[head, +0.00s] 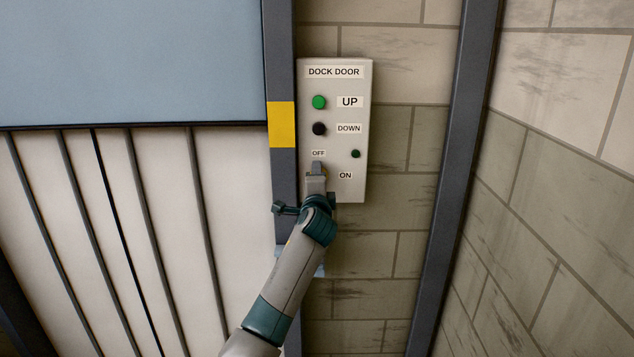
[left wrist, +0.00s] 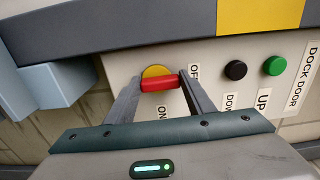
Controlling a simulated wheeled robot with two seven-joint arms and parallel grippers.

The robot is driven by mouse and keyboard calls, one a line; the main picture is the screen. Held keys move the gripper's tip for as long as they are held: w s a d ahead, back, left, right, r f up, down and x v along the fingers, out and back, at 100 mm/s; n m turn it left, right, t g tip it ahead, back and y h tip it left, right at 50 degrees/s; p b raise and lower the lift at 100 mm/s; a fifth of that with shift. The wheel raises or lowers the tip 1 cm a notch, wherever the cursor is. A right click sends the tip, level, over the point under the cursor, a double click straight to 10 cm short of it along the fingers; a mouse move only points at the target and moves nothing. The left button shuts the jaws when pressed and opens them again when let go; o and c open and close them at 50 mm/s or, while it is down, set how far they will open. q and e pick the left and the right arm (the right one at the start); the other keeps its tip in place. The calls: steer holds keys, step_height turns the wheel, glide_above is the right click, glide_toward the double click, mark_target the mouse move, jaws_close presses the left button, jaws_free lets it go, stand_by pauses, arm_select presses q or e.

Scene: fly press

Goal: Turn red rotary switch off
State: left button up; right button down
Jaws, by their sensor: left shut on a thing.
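The red rotary switch (left wrist: 160,83) is a red bar handle on a yellow round plate (left wrist: 154,71), low on the grey DOCK DOOR panel (head: 345,188). My left gripper (head: 317,168) reaches it from below and hides most of it in the head view. In the left wrist view my left gripper (left wrist: 159,84) has one finger at each end of the red handle, shut on it. The handle's right end there lies near the OFF label (left wrist: 193,72); the ON label (left wrist: 162,112) is below it. My right gripper is not in view.
Above the switch are a green UP button (head: 319,102) and a black DOWN button (head: 320,129). A small dark green lamp (head: 355,154) sits to the right. A dark post with a yellow band (head: 282,125) stands close left of the panel. A brick wall (head: 395,190) lies behind.

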arm_select(q)
steer(key=shift+f, duration=0.1)
steer(key=o, duration=1.1)
steer(key=shift+c, duration=0.2)
steer(key=shift+s, duration=0.1)
